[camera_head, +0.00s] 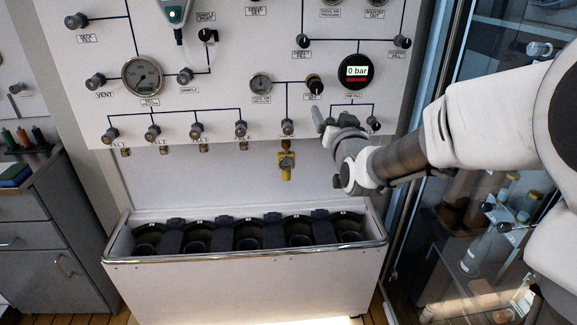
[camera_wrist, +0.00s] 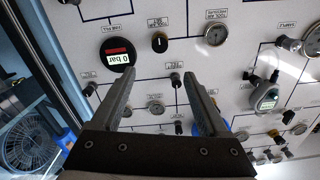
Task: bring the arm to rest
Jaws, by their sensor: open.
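My arm (camera_head: 480,125) reaches in from the right in the head view, with its forearm roughly level in front of the right part of the panel. My gripper (camera_head: 322,122) is at the panel's lower right, near the small valves; its fingers are partly hidden by my wrist. In the wrist view my gripper (camera_wrist: 158,85) is open, with two dark fingers spread apart and nothing between them. The panel (camera_wrist: 225,85) appears upside down behind the fingers. I cannot tell the exact gap between the fingertips and the panel.
A digital gauge (camera_head: 356,71) reads 0 bar above my wrist. A yellow brass fitting (camera_head: 286,166) hangs left of it. Below stands a white trough (camera_head: 250,285) with several dark cylinder slots. A glass cabinet (camera_head: 480,240) is on the right, grey drawers (camera_head: 50,235) on the left.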

